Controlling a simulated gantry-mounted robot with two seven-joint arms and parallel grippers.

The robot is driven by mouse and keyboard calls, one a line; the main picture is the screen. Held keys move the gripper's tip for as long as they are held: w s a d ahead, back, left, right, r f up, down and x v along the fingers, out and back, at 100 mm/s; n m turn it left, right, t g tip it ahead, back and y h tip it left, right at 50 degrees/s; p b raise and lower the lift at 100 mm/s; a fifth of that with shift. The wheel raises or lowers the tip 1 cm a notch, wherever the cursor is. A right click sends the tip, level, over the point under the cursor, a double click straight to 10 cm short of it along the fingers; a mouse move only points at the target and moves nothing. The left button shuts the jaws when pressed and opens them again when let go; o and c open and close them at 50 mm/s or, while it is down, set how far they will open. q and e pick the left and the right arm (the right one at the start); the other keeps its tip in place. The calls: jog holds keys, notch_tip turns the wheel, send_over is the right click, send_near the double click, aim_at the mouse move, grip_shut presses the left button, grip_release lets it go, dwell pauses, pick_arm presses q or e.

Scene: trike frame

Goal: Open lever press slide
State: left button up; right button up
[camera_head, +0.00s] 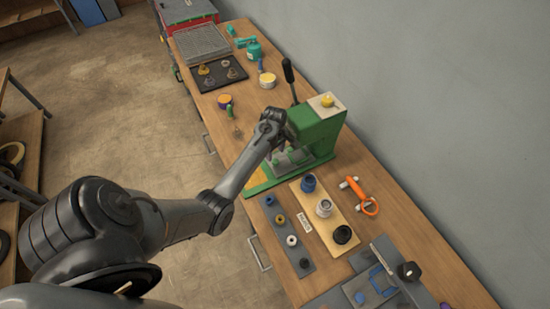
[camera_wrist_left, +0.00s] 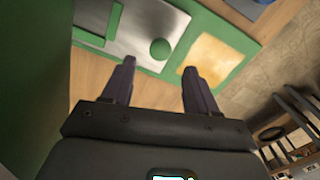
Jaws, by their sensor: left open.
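The green lever press (camera_head: 322,130) stands on the bench with its black lever (camera_head: 289,74) rising at its far left side. Its green base also shows in the left wrist view (camera_wrist_left: 213,30), with a grey metal plate (camera_wrist_left: 135,22), a round green knob (camera_wrist_left: 160,49) and a yellow patch (camera_wrist_left: 212,57). My left gripper (camera_wrist_left: 158,66) is open and empty, its fingertips apart just short of the knob, one to each side in the picture. In the head view my left arm reaches to the press front and hides part of the base.
Beside the press lie a grey strip (camera_head: 275,212) and a wooden board (camera_head: 316,237) with round parts, and an orange tool (camera_head: 361,194). Farther back are a black tray (camera_head: 210,83), a wire rack (camera_head: 198,42) and small jars. The wall (camera_head: 430,110) bounds the bench at right.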

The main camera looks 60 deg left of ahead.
aim_at(275, 160)
pick_arm(q)
jog(key=shift+f, duration=2.45)
grip_shut()
